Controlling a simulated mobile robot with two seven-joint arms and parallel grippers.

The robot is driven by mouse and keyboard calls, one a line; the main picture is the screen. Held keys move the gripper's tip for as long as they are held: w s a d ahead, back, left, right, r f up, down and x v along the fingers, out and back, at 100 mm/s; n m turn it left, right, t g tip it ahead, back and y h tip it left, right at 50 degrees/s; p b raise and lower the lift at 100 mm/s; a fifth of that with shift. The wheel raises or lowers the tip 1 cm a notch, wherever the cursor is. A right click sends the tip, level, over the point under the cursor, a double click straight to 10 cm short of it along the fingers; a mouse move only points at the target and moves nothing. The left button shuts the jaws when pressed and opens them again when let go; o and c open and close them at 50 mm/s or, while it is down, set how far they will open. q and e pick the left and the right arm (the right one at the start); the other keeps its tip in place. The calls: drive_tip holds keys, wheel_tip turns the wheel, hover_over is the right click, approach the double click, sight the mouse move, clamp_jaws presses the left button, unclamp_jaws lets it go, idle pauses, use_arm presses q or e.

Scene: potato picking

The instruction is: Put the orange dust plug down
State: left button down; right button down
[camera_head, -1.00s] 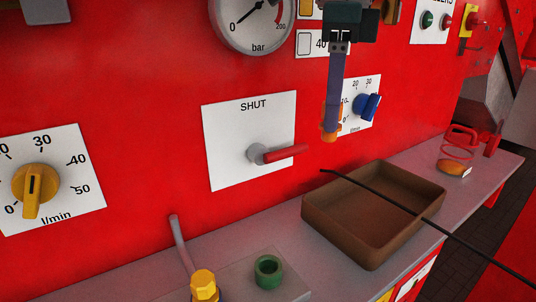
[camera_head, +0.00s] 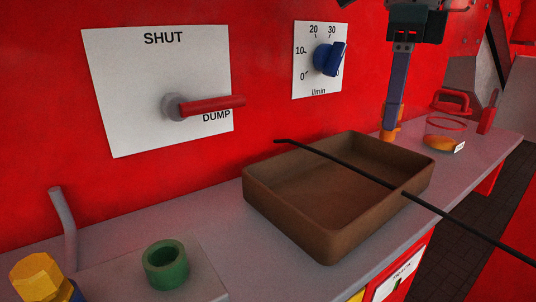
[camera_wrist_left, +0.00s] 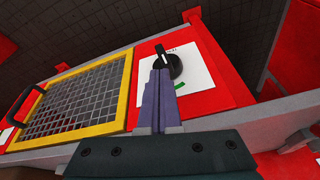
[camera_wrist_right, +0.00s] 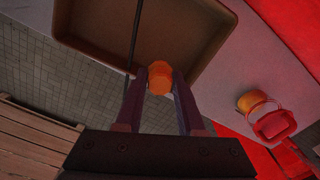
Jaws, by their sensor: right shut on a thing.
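The orange dust plug (camera_head: 389,134) is between the fingertips of my right gripper (camera_head: 391,128), at the far right end of the brown tray (camera_head: 290,223). In the right wrist view the plug (camera_wrist_right: 160,78) sits between the two fingers, in front of the tray's rim. I cannot tell whether its lower end touches anything. My left gripper (camera_wrist_left: 160,98) shows only in the left wrist view. Its fingers are together with nothing visible between them, and they point toward a black knob (camera_wrist_left: 168,66) on a white plate.
An orange piece with a red loop (camera_head: 440,144) lies on the grey ledge (camera_head: 330,275) right of the tray. A black rod (camera_head: 352,171) crosses the tray. A red lever (camera_head: 212,107) and blue knob (camera_head: 328,58) stick out from the red panel. A green ring (camera_head: 165,264) stands front left.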

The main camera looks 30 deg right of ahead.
sight(387, 139)
wheel_tip(387, 139, down, 8)
drive_tip(key=shift+r, duration=0.1)
idle(0.4)
drive_tip(key=shift+f, duration=0.2)
drive_tip(key=c, duration=0.5)
unclamp_jaws()
drive_tip(key=shift+r, duration=0.15)
wheel_tip(387, 139, up, 12)
drive_tip(key=shift+r, duration=0.1)
